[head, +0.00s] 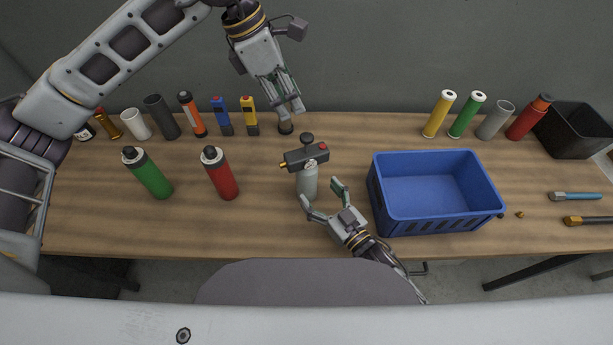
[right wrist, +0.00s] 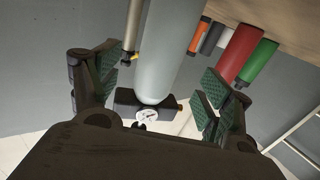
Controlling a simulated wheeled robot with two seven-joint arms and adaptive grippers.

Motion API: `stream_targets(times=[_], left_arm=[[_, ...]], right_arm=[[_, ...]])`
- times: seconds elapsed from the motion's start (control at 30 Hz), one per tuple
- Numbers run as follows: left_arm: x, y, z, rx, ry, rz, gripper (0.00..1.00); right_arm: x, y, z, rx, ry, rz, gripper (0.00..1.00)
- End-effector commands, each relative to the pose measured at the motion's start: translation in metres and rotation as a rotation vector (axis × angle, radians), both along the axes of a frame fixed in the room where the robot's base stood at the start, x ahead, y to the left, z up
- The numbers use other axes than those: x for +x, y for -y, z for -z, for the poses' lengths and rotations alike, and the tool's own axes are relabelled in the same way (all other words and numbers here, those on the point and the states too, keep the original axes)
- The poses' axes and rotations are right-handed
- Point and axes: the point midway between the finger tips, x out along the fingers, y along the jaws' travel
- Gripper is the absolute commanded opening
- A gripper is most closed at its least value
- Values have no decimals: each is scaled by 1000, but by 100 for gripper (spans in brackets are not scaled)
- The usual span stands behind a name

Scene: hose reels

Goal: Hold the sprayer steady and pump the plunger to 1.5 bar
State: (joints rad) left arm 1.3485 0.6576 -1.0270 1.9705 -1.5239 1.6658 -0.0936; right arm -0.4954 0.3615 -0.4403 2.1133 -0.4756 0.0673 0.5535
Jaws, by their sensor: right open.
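The sprayer (head: 308,183) stands upright at mid-table, a grey bottle with a dark head, a red button and a small white gauge (right wrist: 148,116). The gauge's reading is too small to make out. The plunger's dark round knob (head: 307,139) sticks up above the head. My right gripper (head: 319,191) is open, its fingers low at the near side of the bottle. In the right wrist view the grey bottle (right wrist: 170,50) shows between the spread green pads, with gaps at both sides. My left gripper (head: 291,109) hangs above and behind the knob, apart from it; its fingers look close together.
A blue crate (head: 437,222) stands right of my right gripper. A green bottle (head: 149,175) and a red bottle (head: 221,175) stand to the left. Several cans and tools line the back edge. A black bin (head: 573,132) is at the far right.

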Motion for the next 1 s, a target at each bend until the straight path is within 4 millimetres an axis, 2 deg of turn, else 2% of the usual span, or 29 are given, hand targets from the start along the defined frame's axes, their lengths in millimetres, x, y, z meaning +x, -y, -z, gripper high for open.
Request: stream_targets(times=[0.7,1.0], left_arm=[[0,0,0,0,0,0,36],[0,0,0,0,0,0,36]], right_arm=[[45,-29,0,1,1,0,79],[57,-38,0,1,-1,0,79]])
